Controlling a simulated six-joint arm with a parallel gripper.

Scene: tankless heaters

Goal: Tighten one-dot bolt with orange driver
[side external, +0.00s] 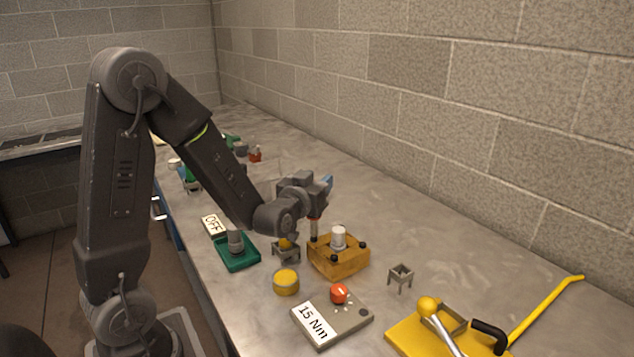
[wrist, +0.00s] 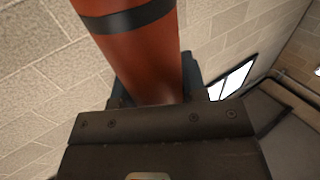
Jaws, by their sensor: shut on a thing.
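My gripper (side external: 318,188) is shut on the orange driver, whose orange-red body with a black band (wrist: 135,45) fills the upper middle of the wrist view. In the side view the driver (side external: 314,228) hangs upright below my gripper, mostly hidden by it. Its lower end is over the left back corner of a wooden block (side external: 345,264). I cannot tell whether it touches a bolt there. Dark bolt heads (side external: 363,245) show on other corners of the block, around a pale metal cylinder (side external: 339,238). The dot marks are too small to read.
A grey box (side external: 350,326) with an orange knob and a "15 Nm" label stands in front. A yellow round piece (side external: 286,289), a green tray (side external: 236,263) and a small empty stand (side external: 401,271) are near the block. A yellow lever tool (side external: 410,340) lies front right.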

